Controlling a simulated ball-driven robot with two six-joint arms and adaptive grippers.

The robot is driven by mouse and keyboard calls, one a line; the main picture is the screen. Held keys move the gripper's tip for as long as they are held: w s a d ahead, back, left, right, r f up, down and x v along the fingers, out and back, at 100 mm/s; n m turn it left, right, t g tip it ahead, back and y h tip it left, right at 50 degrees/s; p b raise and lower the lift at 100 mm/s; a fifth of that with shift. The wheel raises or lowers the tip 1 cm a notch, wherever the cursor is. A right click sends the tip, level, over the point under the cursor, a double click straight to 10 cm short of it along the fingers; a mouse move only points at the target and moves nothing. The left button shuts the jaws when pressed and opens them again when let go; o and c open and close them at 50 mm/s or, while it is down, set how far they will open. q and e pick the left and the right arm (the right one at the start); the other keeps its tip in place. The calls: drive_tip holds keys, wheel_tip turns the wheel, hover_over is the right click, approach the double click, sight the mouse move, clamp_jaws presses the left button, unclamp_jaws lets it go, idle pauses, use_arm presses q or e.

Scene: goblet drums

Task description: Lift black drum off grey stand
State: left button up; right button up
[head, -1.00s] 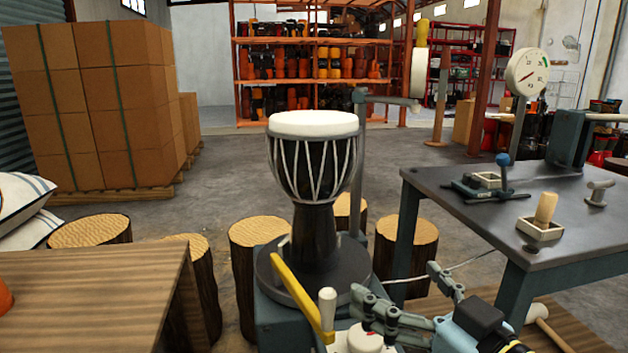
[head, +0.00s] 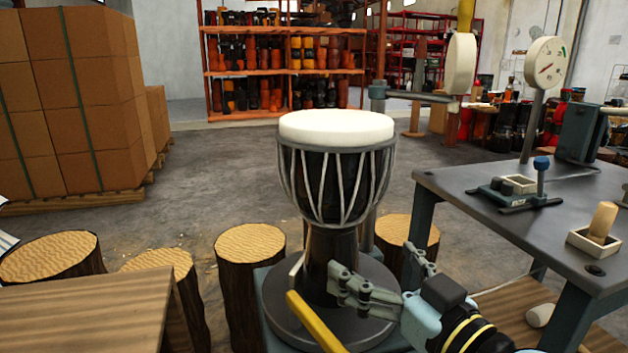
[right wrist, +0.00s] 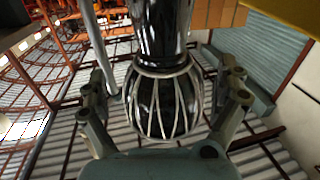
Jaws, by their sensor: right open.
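The black drum (head: 330,185), a goblet shape with a white head and pale cords, stands upright on the round grey stand (head: 278,310). My right gripper (head: 372,258) is open at the drum's narrow lower part, coming from the right. Its near finger overlaps the front of the stem; its far finger is to the right. In the right wrist view the drum (right wrist: 160,100) appears upside down between the two spread fingers (right wrist: 165,88), with gaps at both sides. The hidden side of the stem does not show. My left gripper is not in view.
A yellow bar (head: 312,325) crosses the stand's front. A post with an arm (head: 420,97) rises behind the drum. A grey workbench (head: 500,225) is at right, a wooden table (head: 90,315) at left. Log stools (head: 250,265) stand around. Open floor lies behind.

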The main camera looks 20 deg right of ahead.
sight(347, 239)
drive_tip(key=shift+p+x, duration=0.4)
drive_tip(key=shift+x, duration=0.75)
drive_tip(key=p+x, duration=0.1)
drive_tip(key=x, duration=0.2)
drive_tip(key=shift+w+a+r, duration=0.1)
drive_tip(key=shift+w, duration=0.05)
drive_tip(key=shift+w+a, duration=0.1)
drive_tip(key=shift+w, duration=0.25)
drive_tip(key=p+x, duration=0.1)
drive_tip(key=x, duration=0.3)
drive_tip(key=shift+w+a, duration=0.15)
drive_tip(key=shift+w, duration=0.2)
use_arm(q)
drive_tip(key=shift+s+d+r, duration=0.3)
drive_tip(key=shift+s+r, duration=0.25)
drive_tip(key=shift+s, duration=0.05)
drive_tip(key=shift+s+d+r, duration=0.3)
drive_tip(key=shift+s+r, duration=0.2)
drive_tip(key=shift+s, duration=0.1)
use_arm(e)
drive_tip(key=c, duration=1.5)
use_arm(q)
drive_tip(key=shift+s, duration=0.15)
use_arm(e)
drive_tip(key=shift+c, duration=0.8)
